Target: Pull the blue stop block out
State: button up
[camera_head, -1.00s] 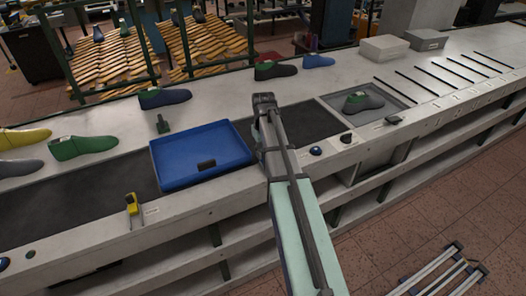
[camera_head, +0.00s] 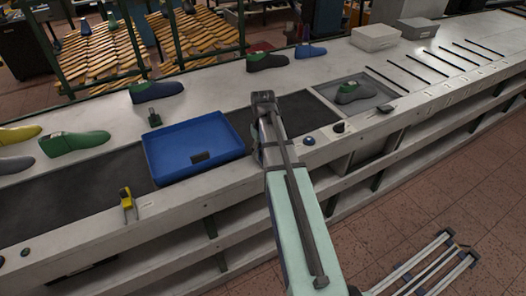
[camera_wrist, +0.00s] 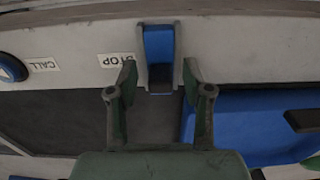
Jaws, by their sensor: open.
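The blue stop block (camera_wrist: 159,42) sits in a grey metal holder on the pale conveyor edge, at the top middle of the wrist view, beside an upside-down STOP label (camera_wrist: 116,60). Its lower end has a dark blue face. My gripper (camera_wrist: 159,76) is open, with one finger on each side of the block's lower part in the picture. Gaps show on both sides and nothing is held. I cannot tell whether the fingertips are level with the block. In the head view my arm hides the block and the fingertips.
A blue tray (camera_head: 196,146) lies on the dark belt (camera_head: 88,188), left of my arm; its edge shows close by my right-hand finger in the wrist view (camera_wrist: 262,105). A blue button (camera_wrist: 12,68) is by the CALL label. A yellow-topped block (camera_head: 127,197) stands farther left.

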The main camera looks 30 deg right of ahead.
notch_tip(320, 180, up, 12)
dwell(0.6)
jog(key=s+a+f+n+g, duration=0.15)
jog(key=s+a+f, duration=0.4)
jog(key=f, duration=0.55)
jog(key=s+a+f+n+g+b, duration=0.15)
jog(key=s+a+f, duration=0.25)
jog(key=s+f, duration=0.55)
jog(key=s+a+f+n+g, duration=0.1)
jog(key=s+a+f+g, duration=0.3)
jog(key=f, duration=0.9)
jog(key=s+a+f+m, duration=0.2)
jog(key=s+a+f, duration=0.1)
jog(key=s+f, duration=0.6)
jog(key=s+a+f+m+b, duration=0.1)
jog(key=s+a+f+m, duration=0.1)
jog(key=s+f, duration=0.8)
jog(key=s+a, duration=0.1)
jog(key=s, duration=0.1)
jog(key=shift+s, duration=0.35)
